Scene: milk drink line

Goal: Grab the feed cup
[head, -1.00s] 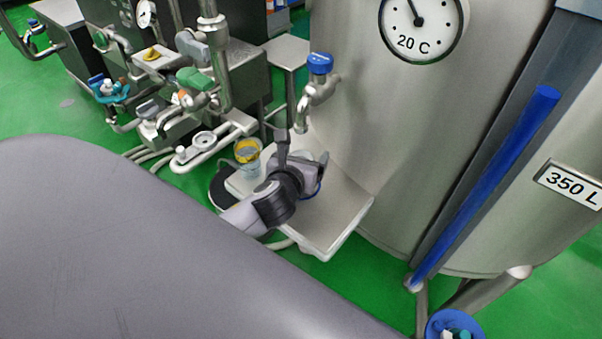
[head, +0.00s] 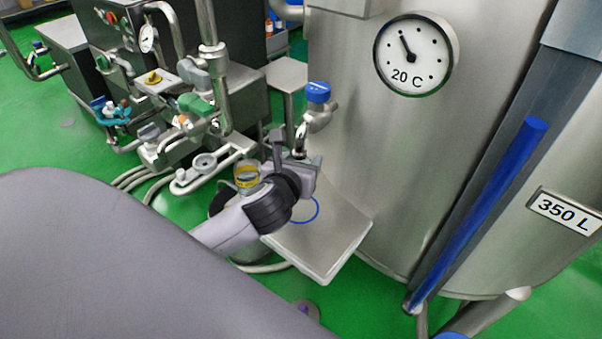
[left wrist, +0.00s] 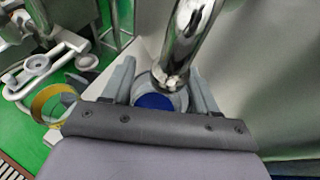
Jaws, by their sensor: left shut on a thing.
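My left gripper (head: 298,158) is just below the steel tap (head: 319,112) with the blue cap. In the left wrist view the gripper (left wrist: 160,92) is shut on a grey round cup (left wrist: 181,101), whose inside shows blue. The tap's spout (left wrist: 186,45) comes down right over the cup's opening; I cannot tell whether they touch. In the head view my gripper mostly hides the cup. I cannot read a label on it. My right gripper is not in view.
A pale tray (head: 335,232) with a blue ring (head: 317,211) lies below the gripper. A yellow-banded cup (head: 246,178) stands to the left, also in the left wrist view (left wrist: 45,104). The steel tank (head: 400,150) is close on the right. Pipes and valves (head: 190,160) crowd the left.

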